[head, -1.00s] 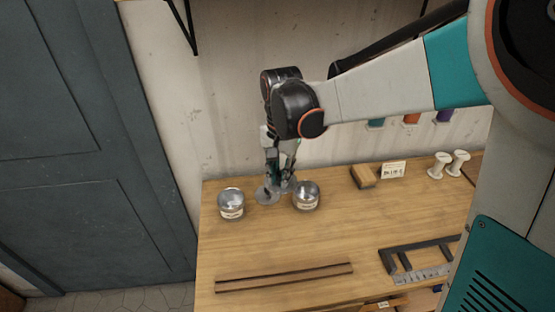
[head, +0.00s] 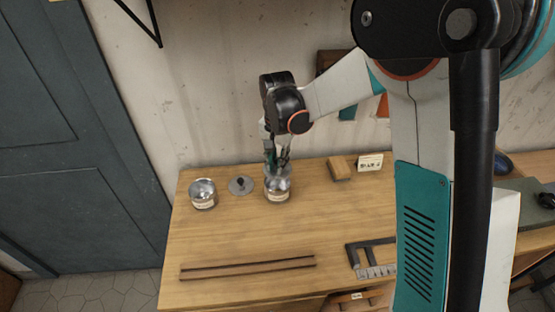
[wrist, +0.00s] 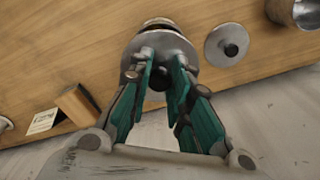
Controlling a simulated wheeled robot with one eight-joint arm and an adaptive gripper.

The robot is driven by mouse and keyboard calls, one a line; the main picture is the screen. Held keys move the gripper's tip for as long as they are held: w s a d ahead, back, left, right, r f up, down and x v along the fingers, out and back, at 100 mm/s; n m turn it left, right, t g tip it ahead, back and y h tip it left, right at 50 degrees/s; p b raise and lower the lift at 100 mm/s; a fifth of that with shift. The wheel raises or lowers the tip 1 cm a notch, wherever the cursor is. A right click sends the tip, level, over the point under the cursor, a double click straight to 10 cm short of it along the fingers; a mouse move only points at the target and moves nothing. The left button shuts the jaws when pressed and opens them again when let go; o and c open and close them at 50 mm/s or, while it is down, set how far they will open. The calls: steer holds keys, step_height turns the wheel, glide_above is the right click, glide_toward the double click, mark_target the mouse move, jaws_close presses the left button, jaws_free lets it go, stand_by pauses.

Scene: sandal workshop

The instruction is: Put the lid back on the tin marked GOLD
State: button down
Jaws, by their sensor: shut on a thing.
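My gripper (head: 277,164) is shut on the dark knob of a round grey metal lid (wrist: 160,46), pointing down. The held lid is over the right-hand tin (head: 278,192); I cannot tell whether it rests on the rim or is just above it. In the wrist view, the lid hides most of that tin (wrist: 158,23). A second grey lid with a black knob (head: 241,186) lies flat on the table between the tins. The left-hand tin (head: 202,194) stands open. Both tins have pale labels, too small to read.
The wooden table (head: 225,235) has a brown strip (head: 248,268) at its front and a dark metal frame (head: 368,258) at front right. A wooden block (head: 340,168) and a small card (head: 370,162) stand behind right. The wall is close behind the tins.

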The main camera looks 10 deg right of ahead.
steer(key=shift+f+b, duration=1.65)
steer(key=shift+f, duration=1.05)
steer(key=shift+f+b, duration=0.2)
steer(key=shift+b, duration=0.35)
stand_by(0.3)
stand_by(0.4)
steer(key=c, duration=0.9)
jaws_free()
steer(key=shift+r, duration=0.15)
steer(key=shift+r+p, duration=2.05)
steer(key=shift+r, duration=1.35)
